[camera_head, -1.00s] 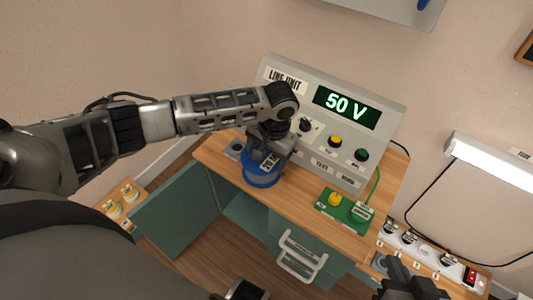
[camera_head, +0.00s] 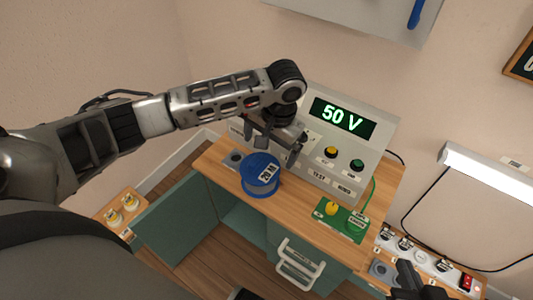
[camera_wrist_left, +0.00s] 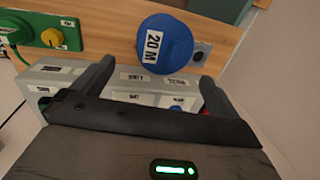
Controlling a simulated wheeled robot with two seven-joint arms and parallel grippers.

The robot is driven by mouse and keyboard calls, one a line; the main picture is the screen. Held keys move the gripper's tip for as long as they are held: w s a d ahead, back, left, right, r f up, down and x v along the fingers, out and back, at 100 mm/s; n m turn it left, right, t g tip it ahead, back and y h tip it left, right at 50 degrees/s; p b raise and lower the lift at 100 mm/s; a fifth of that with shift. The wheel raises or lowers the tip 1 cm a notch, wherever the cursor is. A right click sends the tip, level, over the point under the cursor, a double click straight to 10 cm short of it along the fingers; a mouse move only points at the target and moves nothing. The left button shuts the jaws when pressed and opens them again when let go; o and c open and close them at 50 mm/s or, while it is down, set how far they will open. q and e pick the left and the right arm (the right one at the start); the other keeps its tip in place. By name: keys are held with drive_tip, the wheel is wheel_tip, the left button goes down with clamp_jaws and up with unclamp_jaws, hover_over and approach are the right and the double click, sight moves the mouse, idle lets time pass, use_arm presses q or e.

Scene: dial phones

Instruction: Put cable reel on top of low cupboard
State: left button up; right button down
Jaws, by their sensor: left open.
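The blue cable reel (camera_head: 261,174), labelled 20 M, stands on the wooden top of the low cupboard (camera_head: 218,160), near its front edge. It also shows in the left wrist view (camera_wrist_left: 172,40), beyond my fingers. My left gripper (camera_head: 272,142) is open and empty, above and behind the reel, apart from it. In the left wrist view its two fingers (camera_wrist_left: 155,85) stand wide apart with nothing between them. My right gripper (camera_head: 408,285) shows at the bottom right, away from the reel; its jaws are not clear.
The line unit (camera_head: 335,140), reading 50 V, stands at the back of the top, close to my left gripper. A green board (camera_head: 341,219) with a yellow knob lies to the right. A teal cupboard door (camera_head: 172,220) hangs open. A socket strip (camera_head: 421,255) is at the right.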

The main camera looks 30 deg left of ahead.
use_arm(q)
drive_tip(key=s+d+f+m+t+h, duration=0.25)
drive_tip(key=s+d+t+h, duration=0.45)
drive_tip(key=d, duration=0.9)
drive_tip(key=s+a+r+n+t, duration=0.1)
drive_tip(key=s+a+t, duration=0.1)
drive_tip(key=s+a, duration=0.2)
drive_tip(key=s+a+r+n+t+y, duration=0.1)
drive_tip(key=s+a+r+t, duration=0.1)
drive_tip(key=s+a, duration=0.2)
drive_tip(key=shift+s+a+r+t, duration=0.2)
drive_tip(key=shift+a+r+t, duration=0.05)
drive_tip(key=shift+a+t, duration=0.1)
use_arm(e)
drive_tip(key=shift+s+r, duration=0.15)
use_arm(q)
drive_tip(key=shift+p, duration=0.3)
use_arm(e)
drive_tip(key=shift+r, duration=0.1)
